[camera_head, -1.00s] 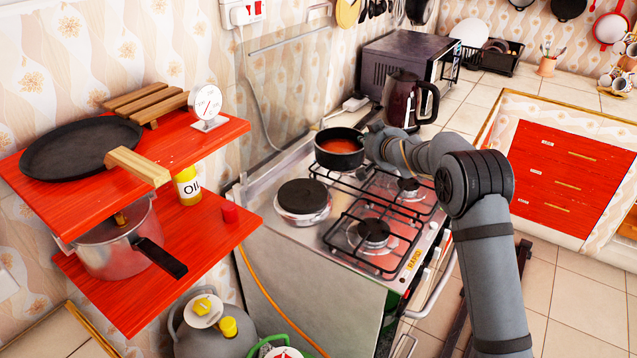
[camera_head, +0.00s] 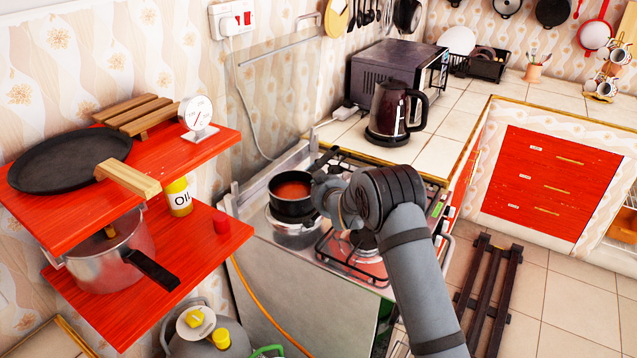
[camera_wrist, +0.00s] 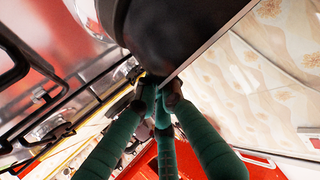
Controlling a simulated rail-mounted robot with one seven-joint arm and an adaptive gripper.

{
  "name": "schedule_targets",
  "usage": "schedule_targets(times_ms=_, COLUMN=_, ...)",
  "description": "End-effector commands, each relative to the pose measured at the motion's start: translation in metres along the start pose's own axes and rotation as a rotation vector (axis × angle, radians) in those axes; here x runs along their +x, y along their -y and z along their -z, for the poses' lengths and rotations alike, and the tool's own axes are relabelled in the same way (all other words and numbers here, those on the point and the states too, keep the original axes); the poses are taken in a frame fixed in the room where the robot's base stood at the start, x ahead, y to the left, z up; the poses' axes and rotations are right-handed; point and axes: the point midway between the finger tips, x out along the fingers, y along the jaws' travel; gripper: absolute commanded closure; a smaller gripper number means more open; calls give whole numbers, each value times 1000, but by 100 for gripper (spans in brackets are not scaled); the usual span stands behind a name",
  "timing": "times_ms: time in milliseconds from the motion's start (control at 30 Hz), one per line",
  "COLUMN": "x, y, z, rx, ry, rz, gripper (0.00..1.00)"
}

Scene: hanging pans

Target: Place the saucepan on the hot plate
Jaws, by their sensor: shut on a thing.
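The black saucepan (camera_head: 293,205) with red-orange contents is upright over the hot plate (camera_head: 296,236) at the stove's left side. The hot plate's dark top is hidden under the pan, and only its pale rim and body show. I cannot tell whether the pan touches it. My gripper (camera_head: 322,190) is shut on the saucepan's handle at the right of the pan, partly hidden by my own arm. In the wrist view the green fingers of my gripper (camera_wrist: 160,92) close on the handle, and the dark saucepan body (camera_wrist: 180,35) fills the top.
The gas burners' black grate (camera_head: 350,255) is right of the hot plate. A red shelf (camera_head: 205,240) at left holds a silver pot (camera_head: 108,255), an oil bottle (camera_head: 179,197) and a black flat pan (camera_head: 70,160). A kettle (camera_head: 388,110) and a microwave (camera_head: 385,70) stand behind.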

Motion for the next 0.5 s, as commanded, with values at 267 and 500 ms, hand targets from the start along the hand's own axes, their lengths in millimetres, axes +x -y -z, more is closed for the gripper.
schedule_targets(times_ms=267, x=1, y=1, z=2, rx=-1, ry=-9, rz=2, gripper=100)
schedule_targets(times_ms=500, x=1, y=0, z=-2, rx=0, ry=-2, rz=1, gripper=82)
